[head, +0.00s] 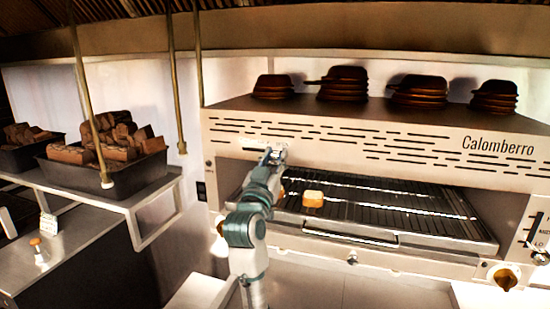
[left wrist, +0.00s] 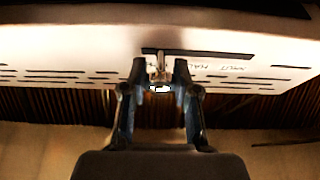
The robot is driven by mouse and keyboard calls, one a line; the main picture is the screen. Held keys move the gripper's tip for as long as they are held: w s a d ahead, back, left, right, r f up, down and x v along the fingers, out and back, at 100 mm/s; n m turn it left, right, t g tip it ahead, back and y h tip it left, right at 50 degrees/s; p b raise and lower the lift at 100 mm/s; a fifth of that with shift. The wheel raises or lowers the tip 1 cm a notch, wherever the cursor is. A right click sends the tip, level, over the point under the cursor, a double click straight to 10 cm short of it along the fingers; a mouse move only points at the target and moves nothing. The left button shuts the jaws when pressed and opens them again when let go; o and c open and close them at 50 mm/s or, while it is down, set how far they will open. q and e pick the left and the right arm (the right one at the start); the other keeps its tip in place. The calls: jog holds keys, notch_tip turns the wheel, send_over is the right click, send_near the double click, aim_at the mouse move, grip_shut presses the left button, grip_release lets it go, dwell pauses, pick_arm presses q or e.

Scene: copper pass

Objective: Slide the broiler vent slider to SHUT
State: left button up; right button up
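The broiler (head: 330,140) is a wide steel unit marked Calomberro. Its vent slider is on the upper left of the front panel, mostly hidden behind my left gripper (head: 274,156) in the head view. In the left wrist view the slider's small metal knob (left wrist: 158,72) sits near the left end of a dark slot (left wrist: 215,54), with small upside-down lettering beside it. My left gripper (left wrist: 160,70) has its two fingers apart, one on each side of the knob. I cannot tell whether either finger touches it. My right gripper is in neither view.
A wire rack (head: 400,205) with a piece of toast (head: 313,198) is below the panel. Stacked dark pans (head: 343,84) stand on top. Black bins of bread (head: 105,172) are on the left shelf. Hanging rods (head: 175,80) and a lower-right knob (head: 503,277) also show.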

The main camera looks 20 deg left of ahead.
pick_arm(q)
jog(key=shift+d+r, duration=0.1)
jog(key=shift+d, duration=0.35)
grip_shut()
jog(key=a+p, duration=0.1)
jog(key=a, duration=0.9)
jog(key=shift+w+a+r, duration=0.1)
jog(key=shift+a, duration=0.4)
jog(key=shift+d+r, duration=0.1)
jog(key=shift+d, duration=0.45)
jog(key=o, duration=0.7)
grip_release()
jog(key=shift+a, duration=0.1)
jog(key=shift+o, duration=1.3)
jog(key=shift+a, duration=0.2)
jog(key=shift+w+a+f, duration=0.1)
jog(key=shift+a+f, duration=0.1)
jog(key=shift+a, duration=0.2)
jog(key=shift+f, duration=0.15)
send_near(242, 143)
jog(key=v, duration=0.6)
jog(key=shift+a, duration=0.2)
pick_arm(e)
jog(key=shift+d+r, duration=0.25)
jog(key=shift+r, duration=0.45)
